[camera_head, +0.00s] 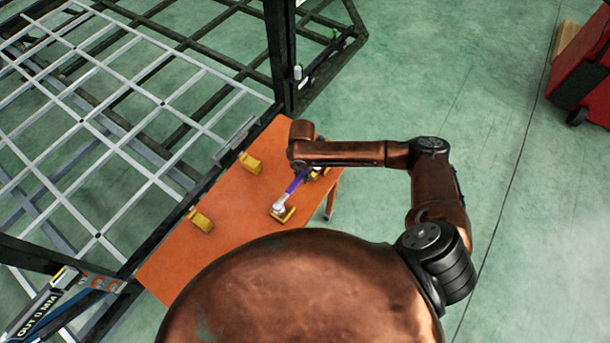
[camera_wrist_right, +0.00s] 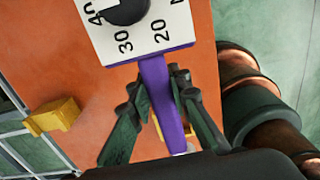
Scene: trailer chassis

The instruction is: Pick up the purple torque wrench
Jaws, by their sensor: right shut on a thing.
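The purple torque wrench (camera_head: 292,185) slants over the right part of the orange table (camera_head: 225,215), with its silver head (camera_head: 279,206) toward the lower left by a yellow block. My right gripper (camera_head: 298,168) is at its upper end, partly hidden under my wrist. In the right wrist view, the fingers of my right gripper (camera_wrist_right: 158,88) are shut on the purple shaft of the wrench (camera_wrist_right: 163,100). A white dial with numbers (camera_wrist_right: 140,30) shows beyond the fingers. I cannot tell whether the wrench touches its supports. My left gripper is not in view.
Yellow blocks stand on the table, one at the back (camera_head: 250,163) and one at the left (camera_head: 200,221). A metal frame with a grid (camera_head: 100,120) borders the table's left side. The green floor to the right is open, with a red cart (camera_head: 585,75) far off.

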